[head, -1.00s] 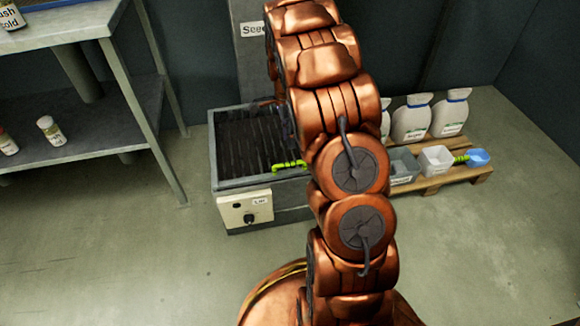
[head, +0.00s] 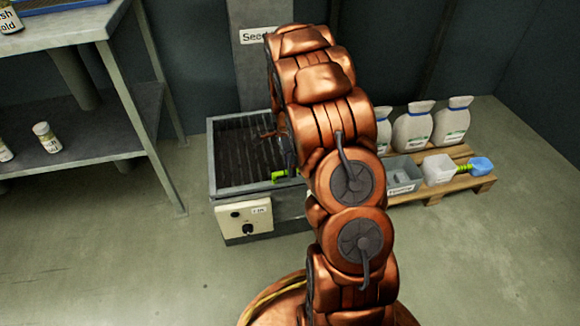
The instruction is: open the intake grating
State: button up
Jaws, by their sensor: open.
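The intake box (head: 262,203) is a grey metal bin on the floor, left of my arm. The intake grating (head: 242,150), a panel of dark bars, lies across its top and looks flat. Its right part is hidden behind my arm. A bright green handle (head: 281,175) shows at the front right of the grating, partly covered. The gripper is open.
A cream control panel (head: 243,218) with a dark knob is on the box's front. A metal shelf (head: 147,130) stands at the left. A wooden pallet (head: 470,180) with white sacks (head: 412,124) and tubs is at the right. The floor in front is clear.

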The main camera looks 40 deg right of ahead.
jog(key=shift+c, duration=0.3)
grip_shut()
jog(key=shift+r, duration=0.1)
